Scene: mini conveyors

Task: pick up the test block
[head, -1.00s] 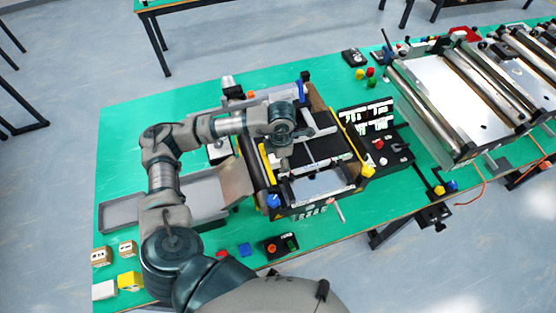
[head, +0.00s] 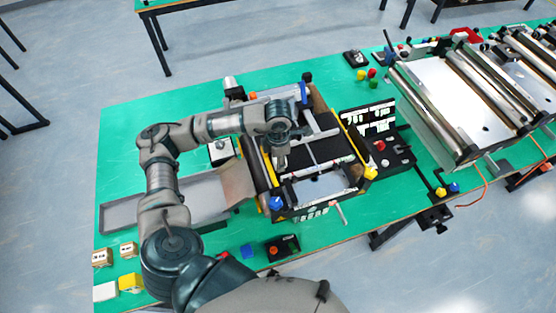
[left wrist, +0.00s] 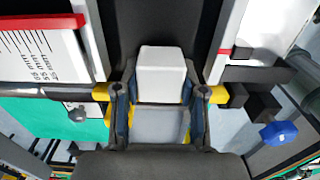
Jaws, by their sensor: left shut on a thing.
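The test block is a white block (left wrist: 161,70) in the left wrist view, standing between the two fingers. My left gripper (left wrist: 160,93) is shut on it, with one dark finger on each side. In the head view my left gripper (head: 281,158) points down over the left part of the mini conveyor (head: 322,150), near its roller end. The block cannot be made out there behind the gripper. My right gripper is not in view.
A grey tray (head: 120,214) and a chute lie left of the conveyor. A control box (head: 390,150) stands to its right, and a button box (head: 283,248) in front. Small blocks (head: 131,282) lie at the near left. A larger roller conveyor (head: 440,95) is at the right.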

